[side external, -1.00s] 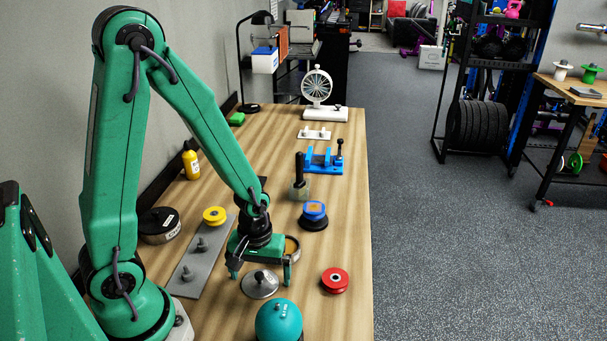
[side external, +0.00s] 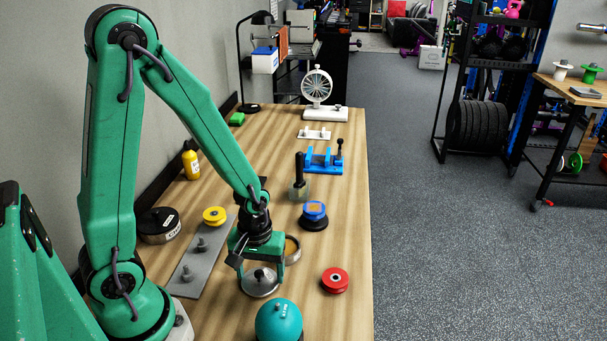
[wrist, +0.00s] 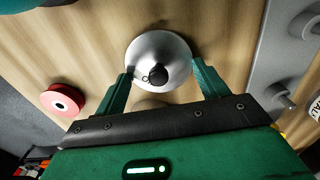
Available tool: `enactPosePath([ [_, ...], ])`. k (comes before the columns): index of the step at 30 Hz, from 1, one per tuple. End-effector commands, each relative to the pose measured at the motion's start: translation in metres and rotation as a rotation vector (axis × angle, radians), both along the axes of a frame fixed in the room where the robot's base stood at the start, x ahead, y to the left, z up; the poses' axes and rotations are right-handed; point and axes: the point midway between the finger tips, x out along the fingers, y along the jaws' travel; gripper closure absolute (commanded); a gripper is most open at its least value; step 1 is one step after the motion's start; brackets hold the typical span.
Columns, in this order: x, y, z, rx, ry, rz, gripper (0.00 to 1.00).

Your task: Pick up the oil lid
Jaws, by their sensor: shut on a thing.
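The oil lid, a round silver lid (side external: 260,287) with a dark knob, is near the front of the wooden bench. It also shows in the wrist view (wrist: 160,47), between my two fingers. My gripper (side external: 260,269) points down over it, with one green finger at each side of its rim. In the wrist view my gripper (wrist: 162,72) is shut on the lid's edges. The lid appears at or very near the bench top; any gap under it is hard to see. A round tin (side external: 292,249) with amber contents is just behind my gripper, partly hidden.
A teal ball-shaped object (side external: 279,321) stands close in front of the lid. A red spool (side external: 335,280) is to the right. A grey plate with pegs (side external: 197,262) and a yellow spool (side external: 214,215) are to the left. A blue-topped black piece (side external: 314,217) stands behind.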

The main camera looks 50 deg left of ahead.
Motion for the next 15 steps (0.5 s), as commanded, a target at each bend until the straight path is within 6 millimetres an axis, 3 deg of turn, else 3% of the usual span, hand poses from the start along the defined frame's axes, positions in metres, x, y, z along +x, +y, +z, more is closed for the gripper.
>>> enactPosePath([
  [15,0.001,0.000,0.050,0.000,-0.006,0.000,0.49],
])
